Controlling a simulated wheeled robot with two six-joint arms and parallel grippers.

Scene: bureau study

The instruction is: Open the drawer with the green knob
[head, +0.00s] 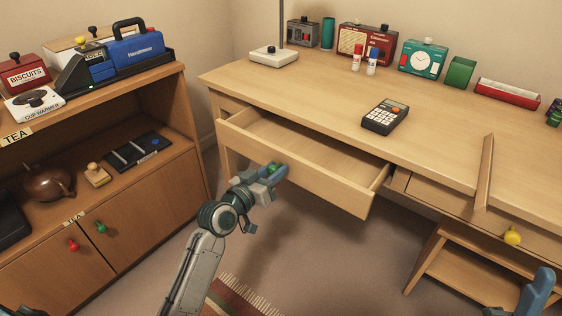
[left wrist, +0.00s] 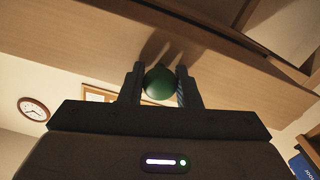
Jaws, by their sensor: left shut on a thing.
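The desk drawer (head: 325,181) with the green knob (head: 274,168) stands pulled well out from the desk, and the part of its inside that shows is empty. My left gripper (head: 272,172) is shut on the green knob at the drawer's front. In the left wrist view the round green knob (left wrist: 159,82) sits between the two dark fingers of the left gripper (left wrist: 160,92), against the wooden front. My right gripper (head: 530,296) is partly in view at the bottom right corner, apart from the drawer; its jaws are not clear.
A second drawer with a yellow knob (head: 512,237) is at the right of the desk (head: 330,96). A calculator (head: 385,116) lies on the desktop. A low cabinet (head: 150,215) with a red and a green door knob stands at left. Open floor lies below the drawer.

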